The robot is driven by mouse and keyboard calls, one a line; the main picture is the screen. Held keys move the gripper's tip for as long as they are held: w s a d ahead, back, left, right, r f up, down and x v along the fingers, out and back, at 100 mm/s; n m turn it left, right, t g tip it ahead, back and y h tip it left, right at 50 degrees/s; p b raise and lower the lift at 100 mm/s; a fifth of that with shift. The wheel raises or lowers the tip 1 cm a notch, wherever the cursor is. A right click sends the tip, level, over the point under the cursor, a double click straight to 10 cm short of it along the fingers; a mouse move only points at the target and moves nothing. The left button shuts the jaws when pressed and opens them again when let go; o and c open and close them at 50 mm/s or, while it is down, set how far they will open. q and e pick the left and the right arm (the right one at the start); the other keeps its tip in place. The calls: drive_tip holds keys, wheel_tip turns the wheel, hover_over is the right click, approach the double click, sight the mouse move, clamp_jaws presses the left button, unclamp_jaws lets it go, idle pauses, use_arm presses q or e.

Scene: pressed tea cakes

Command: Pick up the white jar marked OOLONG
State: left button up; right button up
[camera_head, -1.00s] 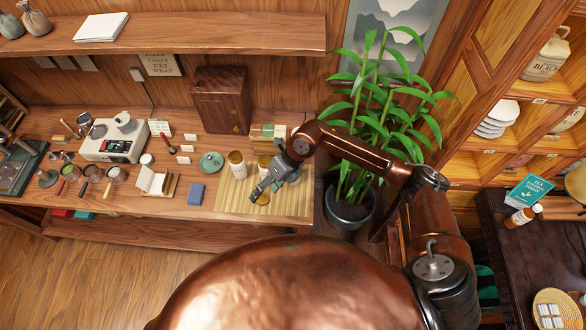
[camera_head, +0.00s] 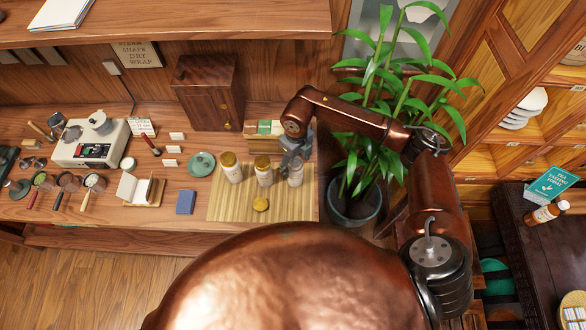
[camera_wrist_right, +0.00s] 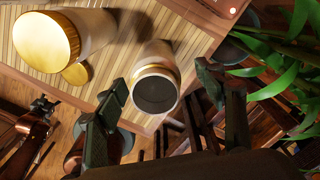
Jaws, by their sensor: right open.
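Three pale jars stand in a row on the slatted mat (camera_head: 230,207) in the head view: a left one (camera_head: 232,172), a middle one (camera_head: 264,176), and a right one (camera_head: 296,179) partly hidden by my right gripper (camera_head: 291,163). The left and middle jars have gold lids. No label is readable, so I cannot tell which is OOLONG. In the right wrist view, my open right gripper (camera_wrist_right: 163,90) has its fingers on either side of a white jar (camera_wrist_right: 157,58) with a gold rim and dark round top. A larger gold-topped jar (camera_wrist_right: 92,28) is left of it. My left gripper is not in the head view.
A small gold disc (camera_head: 261,204) lies on the mat before the jars. A blue book (camera_head: 186,202) and a green dish (camera_head: 202,164) are to the left. A potted plant (camera_head: 360,205) stands close to the right. A wooden cabinet (camera_head: 208,93) is behind.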

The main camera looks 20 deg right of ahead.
drive_tip(key=shift+s+f, duration=0.1)
drive_tip(key=shift+f, duration=0.3)
drive_tip(key=shift+s+f, duration=0.15)
drive_tip(key=shift+f, duration=0.2)
drive_tip(key=shift+a+f+p, duration=0.1)
drive_tip(key=shift+f+p, duration=0.4)
drive_tip(key=shift+f, duration=0.35)
wheel_tip(320, 180, down, 4)
drive_tip(key=shift+a+r+p, duration=0.15)
drive_tip(key=shift+r+p, duration=0.1)
drive_tip(key=shift+p, duration=0.15)
drive_tip(key=shift+f, duration=0.35)
drive_tip(key=c, duration=1.5)
drive_tip(key=shift+c, duration=0.6)
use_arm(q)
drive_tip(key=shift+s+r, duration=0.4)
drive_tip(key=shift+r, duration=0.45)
